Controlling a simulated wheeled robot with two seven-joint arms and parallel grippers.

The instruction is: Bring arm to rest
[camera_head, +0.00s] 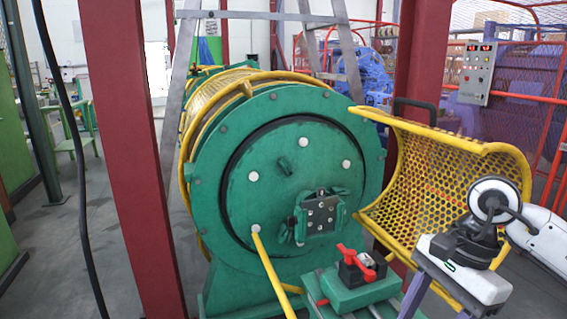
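My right arm (545,238) comes in from the right edge. Its gripper (436,307) points down and toward the front, with its fingers spread apart and nothing seen between them. The fingertips run to the bottom edge of the picture, so their ends are partly hidden. The gripper is in front of the open yellow mesh guard (430,165), to the right of the small green block with a red handle (357,275). Whether it touches anything cannot be told. My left gripper is not in view.
The green strander drum (240,130) fills the middle, with a yellow bar (272,276) at its lower front. Red posts (118,120) stand left and right (424,60) of it. A control box (477,73) hangs on the mesh fence behind. Floor at the left (60,250) is clear.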

